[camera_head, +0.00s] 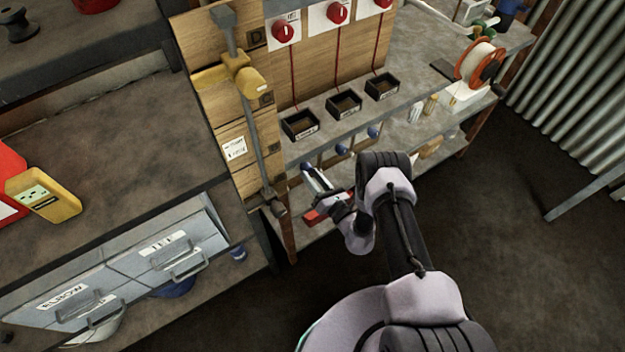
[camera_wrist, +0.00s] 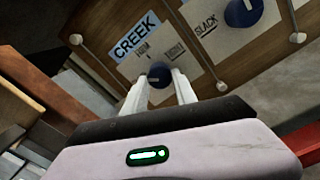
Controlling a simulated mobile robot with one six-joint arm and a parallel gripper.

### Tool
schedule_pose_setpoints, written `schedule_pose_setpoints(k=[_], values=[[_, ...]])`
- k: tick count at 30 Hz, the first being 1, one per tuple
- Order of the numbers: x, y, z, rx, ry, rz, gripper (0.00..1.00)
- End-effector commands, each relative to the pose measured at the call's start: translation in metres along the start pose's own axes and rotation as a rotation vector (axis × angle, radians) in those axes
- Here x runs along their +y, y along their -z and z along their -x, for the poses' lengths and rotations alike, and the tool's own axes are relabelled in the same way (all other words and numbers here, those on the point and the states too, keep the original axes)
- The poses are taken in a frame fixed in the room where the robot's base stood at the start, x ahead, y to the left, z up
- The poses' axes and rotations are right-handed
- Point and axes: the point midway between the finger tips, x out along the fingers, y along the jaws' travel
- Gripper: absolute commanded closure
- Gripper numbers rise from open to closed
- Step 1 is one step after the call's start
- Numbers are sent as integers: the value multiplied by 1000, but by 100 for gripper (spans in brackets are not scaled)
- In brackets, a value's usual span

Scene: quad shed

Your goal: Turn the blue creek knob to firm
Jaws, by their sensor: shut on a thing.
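The blue creek knob (camera_wrist: 158,75) sits below a blue label reading CREEK (camera_wrist: 137,36) in the wrist view. Small position words are printed around it; one looks like FIRM, another is hard to read. My gripper (camera_wrist: 160,84) has its two pale fingers on either side of the knob, shut on it. A light mark shows on the knob's face, but its exact pointing is hard to tell. In the head view my gripper (camera_head: 317,180) is at the leftmost knob under the bench edge, and mostly hides it.
A second blue knob (camera_wrist: 242,12) is close by, with the word SLACK (camera_wrist: 205,25) between. In the head view, more blue knobs (camera_head: 341,149) line the bench front, with black trays (camera_head: 300,125) above. A red object (camera_head: 316,214) lies below my gripper. A wooden post (camera_head: 240,140) stands left.

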Motion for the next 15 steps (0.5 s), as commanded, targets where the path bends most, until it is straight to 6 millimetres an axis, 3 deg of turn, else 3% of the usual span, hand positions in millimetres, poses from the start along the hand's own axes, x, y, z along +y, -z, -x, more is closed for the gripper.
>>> schedule_pose_setpoints(k=[15], values=[[1, 2, 1, -11, 2, -486, 100]])
